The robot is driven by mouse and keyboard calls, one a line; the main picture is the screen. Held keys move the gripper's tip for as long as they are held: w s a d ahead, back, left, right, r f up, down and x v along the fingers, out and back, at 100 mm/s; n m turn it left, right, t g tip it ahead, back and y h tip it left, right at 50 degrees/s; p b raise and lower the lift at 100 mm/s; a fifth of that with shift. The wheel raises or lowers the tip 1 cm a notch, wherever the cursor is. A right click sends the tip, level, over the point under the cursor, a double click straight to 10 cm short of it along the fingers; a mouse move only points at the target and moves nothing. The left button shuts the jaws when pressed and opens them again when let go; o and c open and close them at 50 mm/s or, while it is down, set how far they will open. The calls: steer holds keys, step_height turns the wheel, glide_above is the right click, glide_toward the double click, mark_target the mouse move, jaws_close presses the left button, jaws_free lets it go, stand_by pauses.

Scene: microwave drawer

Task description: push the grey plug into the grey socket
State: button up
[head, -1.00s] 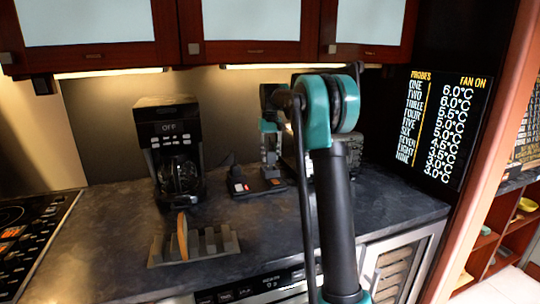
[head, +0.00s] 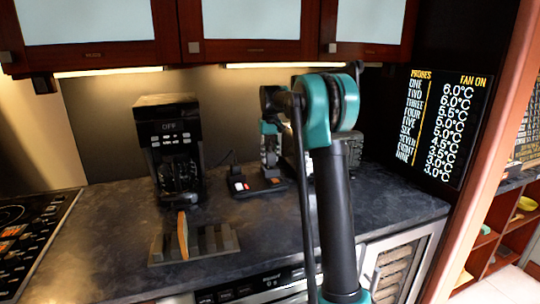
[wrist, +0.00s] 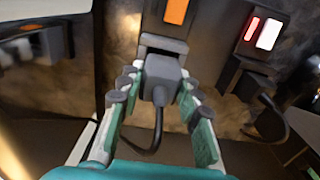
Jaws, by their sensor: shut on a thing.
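The grey plug (wrist: 160,76) is between my gripper's fingers (wrist: 157,92) in the wrist view, with its dark cable hanging below. My gripper is shut on it. The grey socket (wrist: 164,44) is straight beyond the plug, under an orange panel. The plug's front end is right at the socket's face; I cannot tell whether it is inside. In the head view my gripper (head: 270,158) is over the back of the counter, and my arm hides part of that area. The plug and socket cannot be made out there.
A dark unit with red and white lights (wrist: 258,32) is to the right in the wrist view, with a dark plug and cable (wrist: 270,122) below. A coffee maker (head: 170,150) and a slotted rack (head: 194,244) stand on the counter (head: 110,225). The front counter is mostly clear.

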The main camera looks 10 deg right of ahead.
steer(key=shift+f, duration=1.25)
steer(key=o, duration=1.2)
step_height(320, 180, up, 8)
steer(key=shift+f, duration=0.25)
steer(key=shift+s, duration=0.1)
